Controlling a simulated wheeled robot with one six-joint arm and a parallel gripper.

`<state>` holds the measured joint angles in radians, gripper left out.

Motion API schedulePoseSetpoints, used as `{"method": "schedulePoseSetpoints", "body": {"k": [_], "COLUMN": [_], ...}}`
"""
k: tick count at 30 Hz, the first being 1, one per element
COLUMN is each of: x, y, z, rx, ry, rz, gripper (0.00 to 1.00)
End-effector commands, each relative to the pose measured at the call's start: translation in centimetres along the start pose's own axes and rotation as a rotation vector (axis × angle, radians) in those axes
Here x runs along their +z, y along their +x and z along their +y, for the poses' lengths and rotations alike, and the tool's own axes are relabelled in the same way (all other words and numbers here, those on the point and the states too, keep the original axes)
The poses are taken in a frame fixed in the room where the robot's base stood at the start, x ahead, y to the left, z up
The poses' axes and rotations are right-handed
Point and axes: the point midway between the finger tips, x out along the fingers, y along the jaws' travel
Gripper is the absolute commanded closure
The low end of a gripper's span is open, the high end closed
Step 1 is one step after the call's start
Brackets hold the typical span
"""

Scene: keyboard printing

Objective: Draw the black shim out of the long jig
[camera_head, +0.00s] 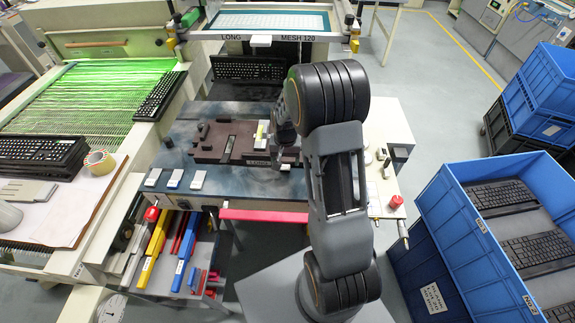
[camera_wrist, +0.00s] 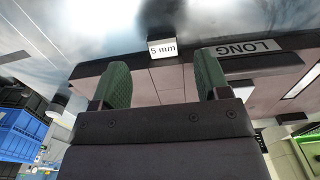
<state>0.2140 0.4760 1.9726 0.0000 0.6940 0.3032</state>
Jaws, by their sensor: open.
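The long jig (camera_head: 210,155) is a flat brown block on the dark bench top, with a "LONG" plate (camera_head: 258,162) on its front edge. The plate also shows upside down in the wrist view (camera_wrist: 252,48). A white tab marked "5 mm" (camera_wrist: 163,49) sits at the jig's edge beside the plate. I cannot clearly make out a black shim body behind this tab. My gripper (camera_wrist: 162,65) is open, its two green fingers spread to either side of the tab in the picture, with no contact visible. In the head view my arm partly hides the jig's right end.
Three white-topped blocks (camera_head: 174,178) lie on the bench left of the jig. A keyboard (camera_head: 248,69) lies behind it, below a screen frame (camera_head: 270,38). An open drawer of coloured tools (camera_head: 170,245) is below. Blue crates (camera_head: 455,215) stand at right.

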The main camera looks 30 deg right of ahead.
Motion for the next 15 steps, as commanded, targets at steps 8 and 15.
{"method": "schedulePoseSetpoints", "body": {"k": [8, 15], "x": [0.1, 0.0], "y": [3.5, 4.7], "z": [-0.1, -0.1], "rx": [0.001, 0.0], "ry": [-0.003, -0.003], "rz": [-0.002, 0.0], "gripper": [0.31, 0.31]}}
